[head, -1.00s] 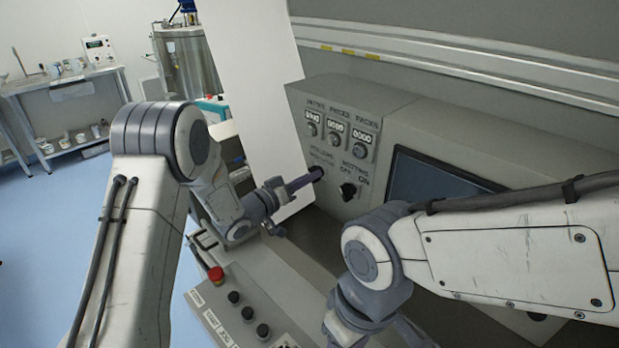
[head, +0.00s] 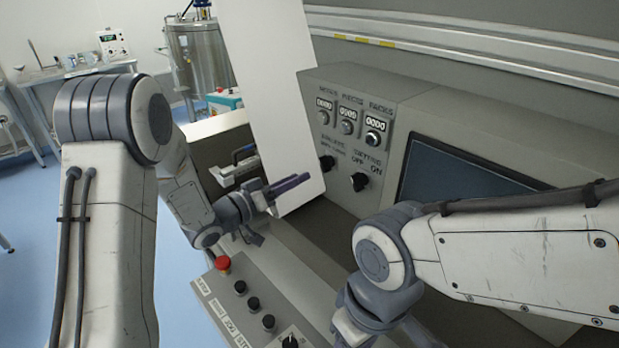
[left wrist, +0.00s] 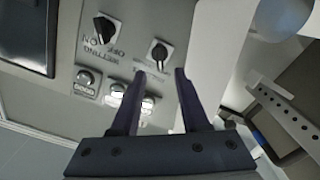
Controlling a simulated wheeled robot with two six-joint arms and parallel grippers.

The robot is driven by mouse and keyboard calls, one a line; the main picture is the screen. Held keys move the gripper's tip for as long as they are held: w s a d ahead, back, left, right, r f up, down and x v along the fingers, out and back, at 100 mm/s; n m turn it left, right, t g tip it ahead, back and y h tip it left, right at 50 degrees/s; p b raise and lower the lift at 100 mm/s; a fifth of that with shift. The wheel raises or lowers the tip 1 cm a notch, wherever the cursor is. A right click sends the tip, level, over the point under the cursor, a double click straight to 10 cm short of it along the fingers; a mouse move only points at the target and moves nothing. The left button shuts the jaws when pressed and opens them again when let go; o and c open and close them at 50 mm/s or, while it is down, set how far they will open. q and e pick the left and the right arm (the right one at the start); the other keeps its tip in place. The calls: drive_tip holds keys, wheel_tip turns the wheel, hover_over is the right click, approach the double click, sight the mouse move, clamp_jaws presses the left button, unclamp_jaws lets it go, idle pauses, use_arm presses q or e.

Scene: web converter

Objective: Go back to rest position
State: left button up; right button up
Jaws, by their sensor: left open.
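My left gripper (head: 304,178) is open and empty, with dark purple fingers, in front of the grey control panel (head: 420,115). It points at the panel and is apart from the left black knob (head: 327,162). The left wrist view shows its two fingers (left wrist: 160,73) spread with nothing between them, the left black knob (left wrist: 159,53) beyond their tips and the setting knob (left wrist: 104,28) beside it. The setting knob also shows in the head view (head: 360,181). My right arm comes in from the right, bent down; its gripper is below the picture.
A white upright board (head: 270,100) stands close beside my left gripper. A sloped button console with a red stop button (head: 222,263) lies below it. A dark screen (head: 465,190) is right of the knobs.

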use_arm(q)
drive_tip(key=shift+v, duration=1.1)
drive_tip(key=shift+d, duration=0.15)
drive_tip(key=s+d+f+m+g+y, duration=0.1)
drive_tip(key=s+g+y, duration=0.5)
drive_tip(key=s, duration=1.1)
drive_tip(key=s+d+f+m+g+y, duration=0.2)
drive_tip(key=s+g+y, duration=0.3)
drive_tip(key=s, duration=1.2)
drive_tip(key=shift+f+m+g+y, duration=0.4)
drive_tip(key=shift+f+m+g, duration=0.15)
drive_tip(key=shift+m+g, duration=0.3)
